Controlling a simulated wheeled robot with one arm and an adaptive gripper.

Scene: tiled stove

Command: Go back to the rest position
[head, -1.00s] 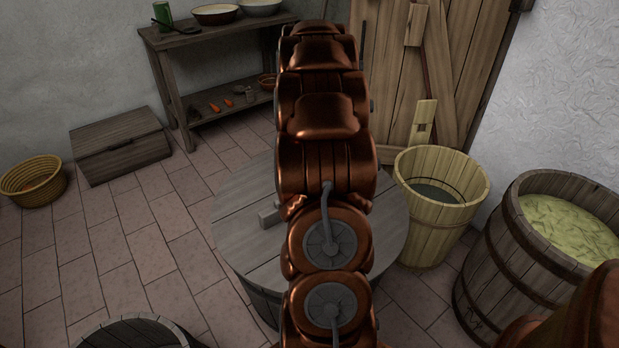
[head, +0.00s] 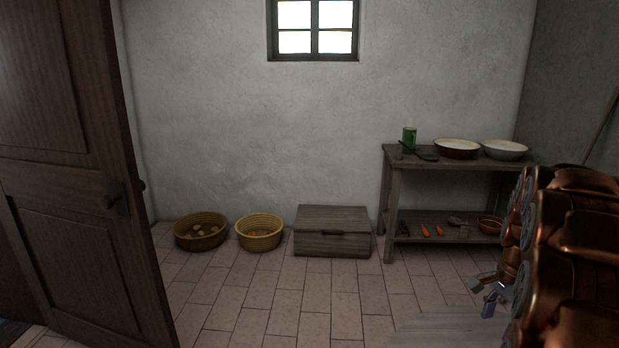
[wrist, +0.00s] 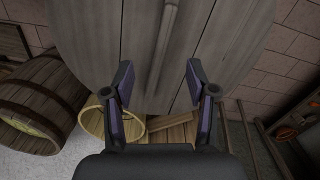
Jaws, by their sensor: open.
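My gripper (wrist: 158,85) shows in the wrist view with its two dark fingers spread apart and nothing between them. Behind the fingers is a round grey plank lid (wrist: 100,30) with a bar across it. How far the gripper is from the lid I cannot tell. In the head view my copper arm fills the lower right edge, and part of my gripper (head: 492,299) shows small beside it, above the edge of the lid (head: 440,332).
A pale tub (wrist: 95,121) and a barrel (wrist: 40,110) stand beside the lid. The head view shows an open door (head: 75,160), two baskets (head: 200,240) (head: 259,244), a wooden chest (head: 333,221) and a shelf table (head: 390,200) with bowls. The tiled floor in front is clear.

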